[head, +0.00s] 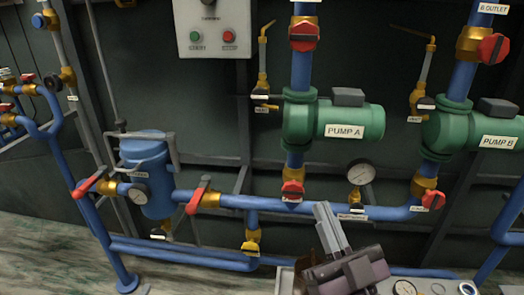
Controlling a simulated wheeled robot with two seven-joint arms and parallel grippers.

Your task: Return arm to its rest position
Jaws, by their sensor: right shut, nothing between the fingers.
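My right gripper (324,208) shows at the bottom, right of centre. Its two grey fingers point up and are shut together with nothing between them. Its dark body (348,274) is in front of a light grey surface (284,283) at the bottom edge. My left gripper is not in view.
Behind stand the green pump A (333,118), pump B (470,137), a blue filter vessel (146,170), red-handled valves (199,194) and a pressure gauge (361,173). A control box (213,25) hangs above. Small round parts (404,287) lie at lower right. Floor at lower left is clear.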

